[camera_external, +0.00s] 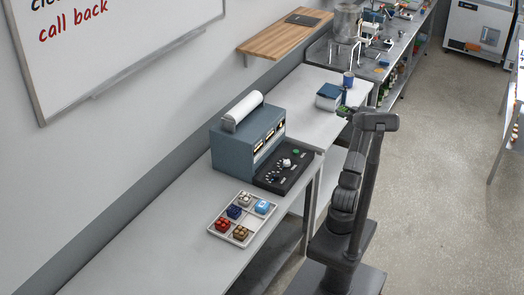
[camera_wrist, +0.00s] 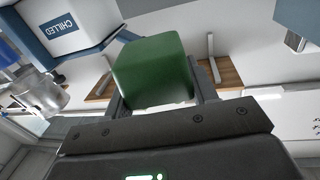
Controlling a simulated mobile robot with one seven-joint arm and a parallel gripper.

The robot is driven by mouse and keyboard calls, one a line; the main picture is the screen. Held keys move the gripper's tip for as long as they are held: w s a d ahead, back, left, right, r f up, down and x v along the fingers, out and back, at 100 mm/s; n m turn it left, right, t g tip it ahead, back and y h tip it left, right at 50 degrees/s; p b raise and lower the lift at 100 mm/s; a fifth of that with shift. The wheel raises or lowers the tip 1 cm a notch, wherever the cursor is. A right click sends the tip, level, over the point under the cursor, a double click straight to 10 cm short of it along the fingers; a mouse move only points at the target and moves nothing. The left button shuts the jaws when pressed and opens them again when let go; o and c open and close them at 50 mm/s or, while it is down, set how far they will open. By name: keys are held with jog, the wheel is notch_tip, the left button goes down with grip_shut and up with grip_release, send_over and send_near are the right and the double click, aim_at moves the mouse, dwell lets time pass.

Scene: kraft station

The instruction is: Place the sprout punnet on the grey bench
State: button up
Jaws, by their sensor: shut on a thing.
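The sprout punnet shows as a green block (camera_wrist: 152,72) between the two fingers of my gripper (camera_wrist: 158,82) in the wrist view. My gripper is shut on it. In the external view my gripper (camera_external: 345,112) is at the right edge of the pale middle bench (camera_external: 312,118), with a small bit of green at it. The near grey bench (camera_external: 150,235) runs along the wall at lower left. I cannot tell from the pictures which bench is the one named.
A blue-and-white box marked CHILLED (camera_wrist: 62,28) stands close to my gripper, also in the external view (camera_external: 329,97). A blue mug (camera_external: 348,78) is behind it. A blue-grey machine (camera_external: 245,140), black panel (camera_external: 284,172) and parts tray (camera_external: 222,226) occupy the near bench.

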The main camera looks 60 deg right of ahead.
jog(key=s+r, duration=0.1)
jog(key=s, duration=0.2)
jog(key=s+r, duration=0.1)
jog(key=shift+s+r, duration=0.15)
jog(key=shift+r, duration=0.15)
